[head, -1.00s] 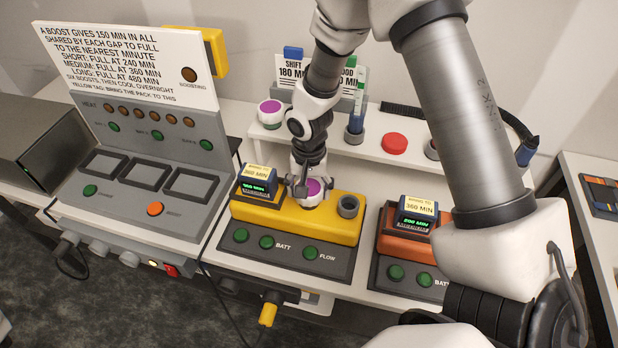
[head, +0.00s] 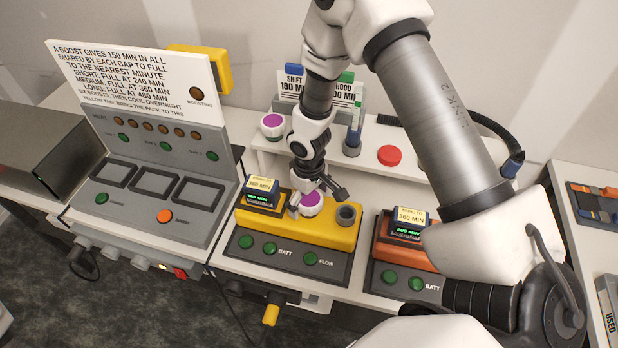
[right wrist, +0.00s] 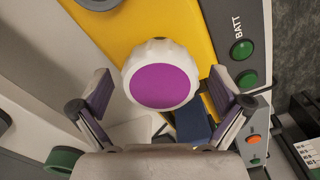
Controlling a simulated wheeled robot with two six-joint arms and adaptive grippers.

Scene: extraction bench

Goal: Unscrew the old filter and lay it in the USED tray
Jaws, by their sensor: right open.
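The filter (head: 311,202), a white ribbed cap with a purple top, sits upright on the yellow unit (head: 290,232). It also shows large in the right wrist view (right wrist: 160,75). My right gripper (head: 318,196) is open, its two fingers spread on either side of the filter with gaps visible in the right wrist view. The USED tray (head: 608,310) shows only partly at the lower right edge of the head view. My left gripper is not in view.
A second purple-topped filter (head: 272,123) stands on the white shelf behind. A grey socket (head: 347,214) is right of the filter, and a battery pack (head: 263,190) is left. A red button (head: 389,155) and an orange unit (head: 398,242) lie to the right.

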